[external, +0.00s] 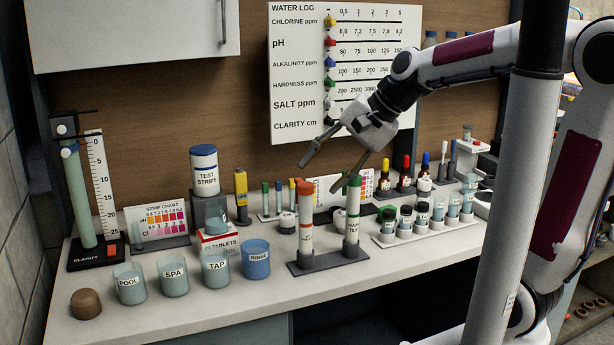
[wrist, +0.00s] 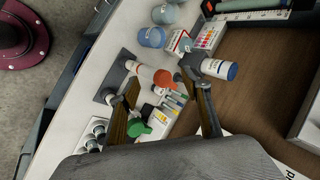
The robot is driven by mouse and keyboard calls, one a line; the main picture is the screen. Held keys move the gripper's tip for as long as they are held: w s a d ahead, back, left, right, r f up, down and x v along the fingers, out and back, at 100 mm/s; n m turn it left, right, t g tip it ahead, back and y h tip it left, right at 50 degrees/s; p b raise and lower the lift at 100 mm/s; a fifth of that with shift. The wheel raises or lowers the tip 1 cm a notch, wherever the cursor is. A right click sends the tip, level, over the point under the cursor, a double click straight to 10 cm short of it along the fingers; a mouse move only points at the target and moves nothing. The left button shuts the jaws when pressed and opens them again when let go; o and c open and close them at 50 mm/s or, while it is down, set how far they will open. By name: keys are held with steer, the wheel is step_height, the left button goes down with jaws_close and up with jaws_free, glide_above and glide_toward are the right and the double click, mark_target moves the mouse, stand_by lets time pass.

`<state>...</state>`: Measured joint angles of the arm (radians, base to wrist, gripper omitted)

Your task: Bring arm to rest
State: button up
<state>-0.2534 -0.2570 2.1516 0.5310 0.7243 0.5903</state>
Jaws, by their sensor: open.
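My gripper (external: 338,160) is open and empty in the external view. It hangs above the bench, in front of the water log board (external: 345,70) and over the stand that holds two tubes. The red-capped tube (external: 305,232) and the green-capped tube (external: 352,220) stand upright below it, apart from the fingers. In the wrist view my gripper's two fingers (wrist: 163,105) are spread wide, with nothing between them held. The red cap (wrist: 163,79) and green cap (wrist: 138,128) show beyond the fingers.
Cups labelled POOL (external: 130,284), SPA, TAP and RINSE stand at the front left. A tall clarity tube (external: 77,195) is at far left. A rack of jars (external: 405,222) and dropper bottles (external: 405,178) stand on the right. The bench front edge (external: 400,268) is mostly clear.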

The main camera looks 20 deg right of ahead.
steer(key=s+d+f+n+h, duration=0.2)
steer(key=s+d+n+h, duration=0.1)
steer(key=s+d, duration=0.4)
steer(key=s+d+f+n+h, duration=0.2)
steer(key=s+d, duration=0.6)
steer(key=d, duration=0.4)
steer(key=shift+f+n+h, duration=0.4)
steer(key=shift+f+n, duration=0.35)
steer(key=shift+n, duration=0.45)
